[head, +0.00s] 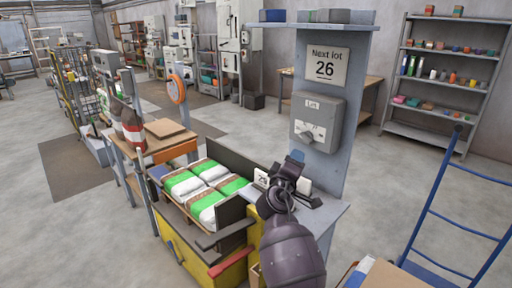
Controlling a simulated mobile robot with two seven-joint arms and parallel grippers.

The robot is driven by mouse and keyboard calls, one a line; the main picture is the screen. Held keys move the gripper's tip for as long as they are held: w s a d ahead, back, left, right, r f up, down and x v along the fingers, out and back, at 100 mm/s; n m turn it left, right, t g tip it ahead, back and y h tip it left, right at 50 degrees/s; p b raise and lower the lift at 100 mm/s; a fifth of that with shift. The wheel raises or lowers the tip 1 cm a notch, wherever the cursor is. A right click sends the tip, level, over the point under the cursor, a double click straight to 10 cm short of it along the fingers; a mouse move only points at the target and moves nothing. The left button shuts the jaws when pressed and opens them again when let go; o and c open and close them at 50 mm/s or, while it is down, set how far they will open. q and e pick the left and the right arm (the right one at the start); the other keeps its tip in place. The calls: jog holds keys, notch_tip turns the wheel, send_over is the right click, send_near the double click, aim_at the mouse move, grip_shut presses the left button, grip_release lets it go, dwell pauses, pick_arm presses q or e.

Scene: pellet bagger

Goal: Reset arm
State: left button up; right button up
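My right gripper (292,183) is in front of the grey post, above the small shelf at its foot. It is dark, and its wrist rises from the bottom of the head view. White blocks or cards show behind and beside it; the left one (262,178) carries black figures, partly hidden. I cannot tell whether the gripper touches them, or how far apart its fingers are. Above it, a grey box marked "Lot" (318,122) with a light knob is mounted on the post. My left gripper is out of view.
Green-and-white bags (208,205) lie in the yellow machine (190,262). A blue hand truck (435,195) stands right, with a carton (385,275) near it. Shelves (440,75) stand behind; floor between is clear.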

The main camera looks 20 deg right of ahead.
jog(key=w+a+f+m+t+y, duration=0.1)
jog(key=a+t+y, duration=0.2)
jog(key=a+y, duration=0.25)
jog(key=s+a+f+m+y, duration=0.1)
jog(key=s+a+f+y, duration=0.2)
jog(key=s+f+y, duration=0.55)
jog(key=s+f+m+g, duration=0.1)
jog(key=s+f+g, duration=0.3)
jog(key=s+f, duration=1.6)
jog(key=s, duration=0.3)
jog(key=shift+s+f+m+g, duration=0.15)
jog(key=shift+f+m+g, duration=0.25)
